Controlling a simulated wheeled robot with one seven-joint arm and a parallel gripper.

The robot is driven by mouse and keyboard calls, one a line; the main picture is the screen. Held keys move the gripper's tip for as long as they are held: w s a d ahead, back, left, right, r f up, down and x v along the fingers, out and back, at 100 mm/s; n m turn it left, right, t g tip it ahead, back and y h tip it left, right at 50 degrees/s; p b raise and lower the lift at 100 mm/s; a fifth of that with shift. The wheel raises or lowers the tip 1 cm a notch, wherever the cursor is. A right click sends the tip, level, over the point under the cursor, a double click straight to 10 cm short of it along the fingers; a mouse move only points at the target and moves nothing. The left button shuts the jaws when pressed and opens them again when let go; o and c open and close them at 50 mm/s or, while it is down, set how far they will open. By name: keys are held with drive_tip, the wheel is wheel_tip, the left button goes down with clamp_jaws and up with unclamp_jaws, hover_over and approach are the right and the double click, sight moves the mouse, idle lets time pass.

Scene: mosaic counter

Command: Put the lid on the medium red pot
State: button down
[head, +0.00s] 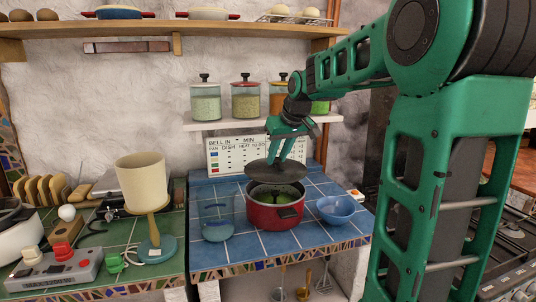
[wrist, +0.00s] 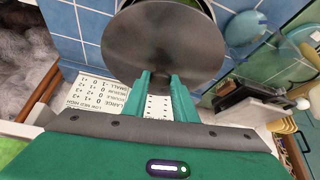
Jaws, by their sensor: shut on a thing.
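The red pot (head: 275,214) stands on the blue tiled counter, with dark handles and something green showing inside. My gripper (head: 287,152) is above it, shut on a dark round lid (head: 276,173). The lid is held over the pot, apart from its rim; the pot's open front and green contents show below it. In the wrist view the lid (wrist: 165,42) spreads beyond my gripper's fingers (wrist: 160,82) and covers most of the pot. The part of the lid between the fingertips is hidden.
A blue glass jar (head: 217,222) stands left of the pot and a blue bowl (head: 335,210) stands close on its right. A sign board (head: 232,155) leans at the wall behind. A cream lamp (head: 143,185) is on the green tiles. A shelf with jars (head: 245,98) hangs above.

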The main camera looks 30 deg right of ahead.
sight(278, 170)
drive_tip(key=shift+w+f, duration=0.1)
drive_tip(key=shift+f, duration=2.75)
drive_tip(key=shift+s+r, duration=0.1)
drive_tip(key=shift+s, duration=0.1)
drive_tip(key=shift+f, duration=0.5)
drive_tip(key=c, duration=0.9)
unclamp_jaws()
